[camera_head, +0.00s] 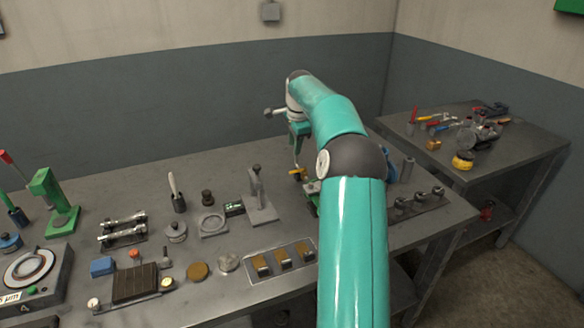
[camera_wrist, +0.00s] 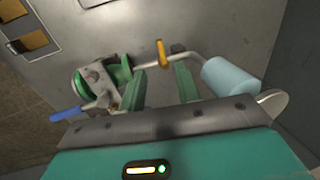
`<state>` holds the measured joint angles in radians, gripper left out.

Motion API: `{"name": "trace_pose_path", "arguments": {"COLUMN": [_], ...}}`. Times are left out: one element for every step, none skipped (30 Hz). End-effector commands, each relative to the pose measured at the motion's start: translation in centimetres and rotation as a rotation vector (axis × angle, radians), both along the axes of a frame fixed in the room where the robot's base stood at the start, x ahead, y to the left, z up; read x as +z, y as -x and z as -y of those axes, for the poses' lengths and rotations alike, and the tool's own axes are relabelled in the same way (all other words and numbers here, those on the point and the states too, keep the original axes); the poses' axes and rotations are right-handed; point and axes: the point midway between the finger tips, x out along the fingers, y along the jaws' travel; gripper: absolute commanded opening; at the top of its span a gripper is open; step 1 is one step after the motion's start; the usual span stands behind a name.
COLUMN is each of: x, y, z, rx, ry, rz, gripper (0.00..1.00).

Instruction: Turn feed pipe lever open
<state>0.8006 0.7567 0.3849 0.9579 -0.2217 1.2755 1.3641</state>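A small yellow lever (camera_wrist: 162,54) stands up from a thin grey pipe (camera_wrist: 190,55) in the wrist view. The pipe bends at its right end toward a light blue cylinder (camera_wrist: 231,76). My gripper (camera_wrist: 160,72) has its two green fingers apart, with the lever just beyond the fingertips and roughly between them. I see no contact with the lever. My arm hides part of the pipe there.
A green clamp-like device (camera_wrist: 98,82) with a blue handle (camera_wrist: 65,115) is close to my left finger in the wrist view. A tray with yellowish blocks (camera_head: 271,262) lies nearer on the bench. Many tools stand to the left. A second bench (camera_head: 530,140) is at right.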

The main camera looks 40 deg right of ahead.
Motion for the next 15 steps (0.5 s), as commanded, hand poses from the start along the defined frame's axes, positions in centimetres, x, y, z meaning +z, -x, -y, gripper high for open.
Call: {"name": "trace_pose_path", "arguments": {"x": [-1.1, -1.7, -2.5, -3.1, -3.7, -4.4, -5.0, -5.6, -6.4, -6.9, -7.4, -8.1, -8.6, -8.9, -9.4], "y": [-0.1, -0.3, -0.4, -0.5, -0.6, -0.7, -0.9, -1.0, -1.1, -1.2, -1.4, -1.5, -1.6, -1.7, -1.8], "z": [0.0, 0.0, 0.1, 0.1, 0.2, 0.2, 0.2, 0.3, 0.3, 0.3, 0.4, 0.4, 0.4, 0.4, 0.4], "rx": [0.001, 0.002, 0.002, 0.002, 0.000, 0.001, 0.001, 0.002, 0.002, 0.002, 0.002, 0.002, 0.003, 0.002, 0.001], "ry": [-0.004, -0.004, -0.004, -0.004, -0.003, -0.004, -0.004, -0.003, -0.003, -0.003, -0.002, -0.002, -0.003, -0.003, -0.002], "rz": [-0.004, -0.003, -0.003, -0.003, -0.003, -0.003, -0.003, -0.002, -0.002, -0.002, -0.002, -0.002, -0.002, -0.001, -0.001], "gripper": [0.32, 0.32, 0.32, 0.32, 0.32, 0.32, 0.32, 0.32, 0.32, 0.32, 0.32, 0.32, 0.32, 0.32, 0.32]}}
